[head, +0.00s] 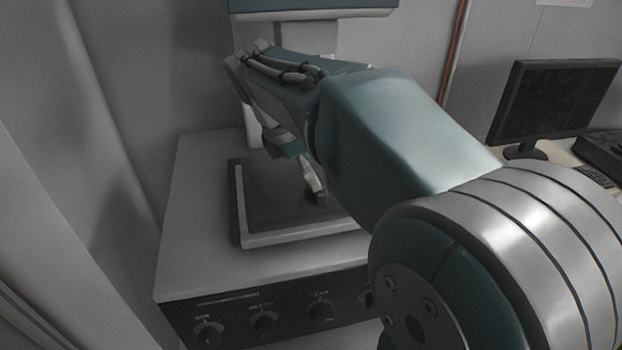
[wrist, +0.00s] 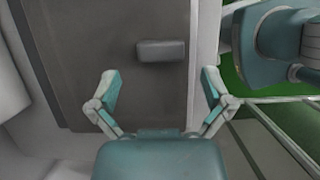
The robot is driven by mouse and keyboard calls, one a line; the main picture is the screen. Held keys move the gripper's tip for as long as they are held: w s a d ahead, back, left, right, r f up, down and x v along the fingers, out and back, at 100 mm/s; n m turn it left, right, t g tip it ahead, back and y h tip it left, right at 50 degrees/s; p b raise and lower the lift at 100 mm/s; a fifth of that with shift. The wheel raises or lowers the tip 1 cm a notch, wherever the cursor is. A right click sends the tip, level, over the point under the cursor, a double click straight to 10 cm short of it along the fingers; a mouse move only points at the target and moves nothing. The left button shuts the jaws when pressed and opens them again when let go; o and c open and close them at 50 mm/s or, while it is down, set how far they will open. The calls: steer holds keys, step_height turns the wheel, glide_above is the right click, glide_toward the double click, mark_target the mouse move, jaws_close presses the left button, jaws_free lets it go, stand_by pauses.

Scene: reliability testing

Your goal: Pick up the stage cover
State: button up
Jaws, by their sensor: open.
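The stage cover (head: 265,200) is a dark, flat square plate in a light frame on top of a grey machine. It also fills much of the wrist view (wrist: 95,45). A small grey block-shaped handle (wrist: 161,51) stands on it near its right edge in that view. My gripper (wrist: 160,78) is open and empty, with its two fingers spread wide and the handle lying ahead of the gap between them. In the head view a finger reaches down close to the dark handle (head: 318,198); contact there cannot be told. My arm hides the cover's right part.
The grey machine (head: 210,275) has a row of knobs on its dark front panel. Its upright upper part (head: 310,12) stands behind my gripper. Walls are close at the left and back. A monitor (head: 553,95) and keyboard stand on a desk at the right.

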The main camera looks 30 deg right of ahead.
steer(key=x, duration=0.4)
steer(key=shift+f, duration=0.4)
steer(key=c, duration=1.2)
